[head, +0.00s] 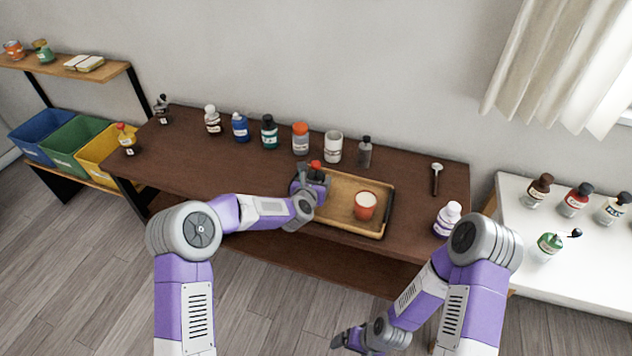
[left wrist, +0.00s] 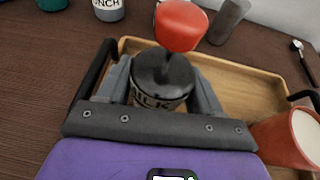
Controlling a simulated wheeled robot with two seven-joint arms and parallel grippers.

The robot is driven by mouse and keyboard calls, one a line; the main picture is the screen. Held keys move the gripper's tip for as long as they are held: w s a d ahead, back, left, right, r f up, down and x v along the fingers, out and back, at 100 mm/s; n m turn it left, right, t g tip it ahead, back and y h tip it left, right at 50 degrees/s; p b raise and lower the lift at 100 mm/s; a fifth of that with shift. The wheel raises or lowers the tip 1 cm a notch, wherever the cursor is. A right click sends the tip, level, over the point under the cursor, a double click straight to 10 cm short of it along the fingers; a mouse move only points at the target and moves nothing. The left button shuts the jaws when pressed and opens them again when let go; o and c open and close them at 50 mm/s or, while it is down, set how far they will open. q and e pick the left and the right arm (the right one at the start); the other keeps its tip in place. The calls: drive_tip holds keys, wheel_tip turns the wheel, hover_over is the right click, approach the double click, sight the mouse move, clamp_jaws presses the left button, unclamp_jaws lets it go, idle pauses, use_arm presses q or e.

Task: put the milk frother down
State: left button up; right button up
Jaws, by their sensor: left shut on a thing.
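My left gripper (head: 312,180) is shut on the milk frother (left wrist: 163,80), a dark-lidded vessel with a red knob and a label where "MILK" can be read. In the head view only the frother's red top (head: 315,165) shows clearly above my gripper. The frother is upright at the left end of the wooden tray (head: 345,183). Its base is hidden, so I cannot tell whether it touches the tray. My right gripper (head: 347,340) hangs low in front of the table, away from the frother; its jaws are unclear.
An orange cup with white contents (head: 365,206) stands on the tray, right of the frother. Several bottles line the table's back, including an orange-capped one (head: 300,138). A white bottle (head: 447,219) and a dark-handled tool (head: 436,178) are right of the tray. The table's left half is mostly clear.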

use_arm(q)
drive_tip(key=shift+f, duration=0.1)
drive_tip(key=o, duration=1.1)
drive_tip(key=shift+o, duration=0.2)
drive_tip(key=shift+s+r, duration=0.1)
drive_tip(key=shift+r, duration=0.15)
drive_tip(key=p+v, duration=0.1)
drive_tip(key=v, duration=1)
drive_tip(key=shift+s, duration=0.35)
drive_tip(key=shift+a+r, duration=0.1)
drive_tip(key=shift+r, duration=0.05)
